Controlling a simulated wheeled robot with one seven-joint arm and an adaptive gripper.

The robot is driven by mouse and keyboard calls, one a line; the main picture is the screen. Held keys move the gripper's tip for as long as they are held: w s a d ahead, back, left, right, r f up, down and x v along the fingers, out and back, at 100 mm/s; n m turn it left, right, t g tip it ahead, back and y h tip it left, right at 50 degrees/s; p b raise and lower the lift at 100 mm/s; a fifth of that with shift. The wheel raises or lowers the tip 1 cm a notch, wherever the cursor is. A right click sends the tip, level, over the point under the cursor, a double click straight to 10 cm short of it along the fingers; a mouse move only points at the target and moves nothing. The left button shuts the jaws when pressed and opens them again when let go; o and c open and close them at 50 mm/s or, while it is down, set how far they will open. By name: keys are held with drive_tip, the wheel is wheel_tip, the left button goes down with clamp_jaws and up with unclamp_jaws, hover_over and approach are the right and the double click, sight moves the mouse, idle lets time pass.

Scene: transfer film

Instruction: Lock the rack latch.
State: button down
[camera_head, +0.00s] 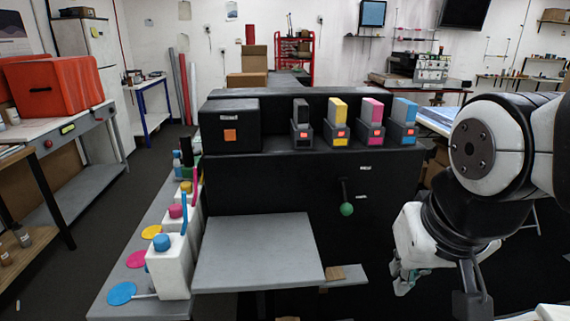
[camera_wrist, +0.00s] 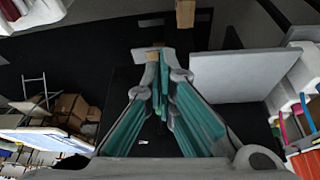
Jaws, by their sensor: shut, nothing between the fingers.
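A black lever with a green ball knob (camera_head: 347,209) is on the dark front of the rack (camera_head: 270,190) in the head view. It hangs nearly straight down, with the knob at its lower end. It is likely the latch. My gripper (camera_head: 403,288) is below and to the right of the knob, apart from it. In the wrist view my gripper (camera_wrist: 160,62) has its teal-lined fingers together, with nothing between them.
A grey tray (camera_head: 258,255) juts from the rack front, left of the lever; it also shows in the wrist view (camera_wrist: 240,75). A small grey ledge (camera_head: 349,277) with a brown block sits beside it. Several coloured cartridges (camera_head: 337,120) stand on top. White bottles (camera_head: 174,270) line the left bench.

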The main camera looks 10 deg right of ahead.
drive_tip(key=w+f+m+p, duration=0.3)
drive_tip(key=w+m, duration=0.1)
drive_tip(key=w, duration=0.5)
drive_tip(key=m+t+y+p, duration=0.3)
drive_tip(key=m+t+p, duration=0.25)
drive_tip(key=m, duration=0.65)
approach(350, 209)
drive_tip(key=x, duration=0.3)
drive_tip(key=b+x, duration=0.1)
drive_tip(key=x, duration=0.2)
drive_tip(key=shift+w+a+r, duration=0.1)
drive_tip(key=shift+w+a, duration=0.05)
drive_tip(key=shift+w, duration=0.45)
drive_tip(key=shift+w+a+f, duration=0.1)
drive_tip(key=shift+w+f, duration=0.25)
drive_tip(key=shift+f, duration=0.25)
drive_tip(key=shift+w+f, duration=0.1)
drive_tip(key=shift+f, duration=0.3)
